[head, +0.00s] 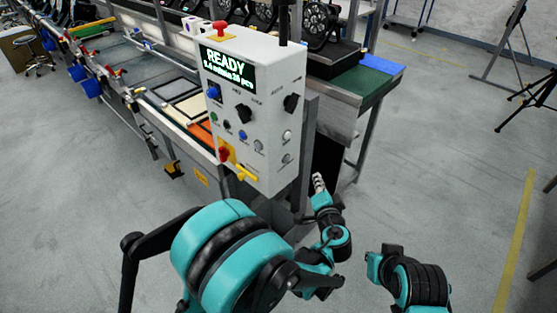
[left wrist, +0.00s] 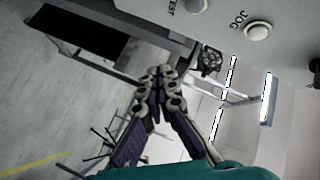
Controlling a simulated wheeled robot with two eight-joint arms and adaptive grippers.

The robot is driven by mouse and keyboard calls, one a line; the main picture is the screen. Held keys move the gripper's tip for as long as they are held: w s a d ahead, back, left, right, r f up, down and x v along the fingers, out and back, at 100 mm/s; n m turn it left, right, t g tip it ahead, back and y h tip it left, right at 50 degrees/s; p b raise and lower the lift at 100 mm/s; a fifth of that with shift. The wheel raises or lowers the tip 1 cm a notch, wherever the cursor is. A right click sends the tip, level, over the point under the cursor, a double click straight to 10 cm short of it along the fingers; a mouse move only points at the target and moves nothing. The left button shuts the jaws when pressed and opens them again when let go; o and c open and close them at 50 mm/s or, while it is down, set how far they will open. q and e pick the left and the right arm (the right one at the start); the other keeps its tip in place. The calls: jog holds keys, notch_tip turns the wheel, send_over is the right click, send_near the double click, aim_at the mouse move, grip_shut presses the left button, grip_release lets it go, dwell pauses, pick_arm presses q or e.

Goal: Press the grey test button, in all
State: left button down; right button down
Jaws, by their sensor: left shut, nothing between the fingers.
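The control box (head: 252,115) is a pale grey panel with a lit READY screen. A small grey button (head: 287,158) sits low on its right side; it appears to be the test button, but its label is too small to read here. In the left wrist view, a grey button (left wrist: 195,5) at the top edge is beside the TEST label, partly cut off. My left gripper (head: 318,181) is shut and empty, just right of and below the box. Its fingertips (left wrist: 157,71) also show in the left wrist view, apart from the panel. My right gripper is not in view.
A paler JOG button (left wrist: 257,31) is close to the test button. The box also carries a red top button (head: 220,29), black knobs (head: 243,113) and a yellow-red switch (head: 226,153). A conveyor line (head: 125,65) runs behind.

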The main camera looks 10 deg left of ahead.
aim_at(287, 159)
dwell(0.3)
pick_arm(q)
jog(key=w+a, duration=0.5)
jog(key=a, duration=0.2)
dwell(0.3)
jog(key=shift+w+a, duration=0.15)
dwell(1.2)
jog(key=shift+w+a, duration=0.2)
jog(key=shift+a, duration=0.05)
jog(key=shift+w+a, duration=0.25)
jog(key=shift+a, duration=0.1)
dwell(0.8)
jog(key=shift+s+d, duration=0.5)
jog(key=shift+d, duration=0.15)
